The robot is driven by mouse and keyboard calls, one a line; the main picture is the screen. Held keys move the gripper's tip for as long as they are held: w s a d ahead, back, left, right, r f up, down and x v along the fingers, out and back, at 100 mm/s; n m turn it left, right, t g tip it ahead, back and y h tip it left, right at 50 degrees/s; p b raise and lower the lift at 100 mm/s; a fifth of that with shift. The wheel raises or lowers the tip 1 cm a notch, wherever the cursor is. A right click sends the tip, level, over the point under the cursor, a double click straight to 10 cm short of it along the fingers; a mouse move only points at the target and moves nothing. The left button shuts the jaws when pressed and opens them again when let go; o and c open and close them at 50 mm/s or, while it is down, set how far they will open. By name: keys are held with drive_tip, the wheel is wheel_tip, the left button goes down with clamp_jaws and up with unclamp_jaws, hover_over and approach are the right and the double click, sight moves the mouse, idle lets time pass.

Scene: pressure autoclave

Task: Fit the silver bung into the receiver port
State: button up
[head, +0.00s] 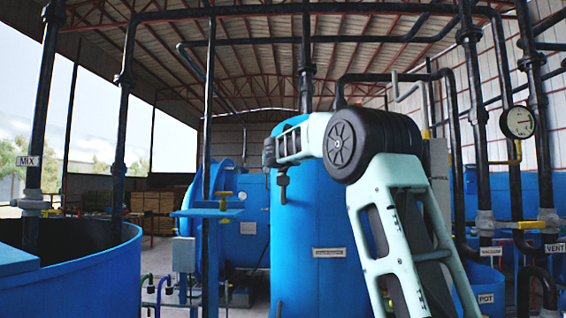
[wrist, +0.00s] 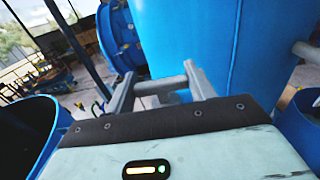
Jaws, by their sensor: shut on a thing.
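My gripper (wrist: 160,80) shows two grey fingers in the wrist view, with a grey cylindrical piece across the gap between them. This piece looks like the silver bung (wrist: 158,87), held by the fingers. In the head view my gripper (head: 283,178) is small and dark, in front of the upper left part of a tall blue tank (head: 318,220); the bung cannot be made out there. The tank also fills the upper middle of the wrist view (wrist: 210,40), beyond the fingers. I cannot pick out the receiver port for certain.
An open blue vat (head: 75,275) stands at the left. Black pipes and a gauge (head: 518,122) stand at the right. A grey pipe stub (wrist: 306,51) is at the right of the wrist view.

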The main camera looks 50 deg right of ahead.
drive_tip(key=shift+f+b, duration=0.9)
drive_tip(key=shift+f, duration=0.05)
drive_tip(key=o, duration=1.1)
drive_tip(key=shift+s+a, duration=0.1)
drive_tip(key=shift+a, duration=0.05)
drive_tip(key=b+v, duration=0.6)
drive_tip(key=v, duration=1.1)
drive_tip(key=shift+s, duration=0.1)
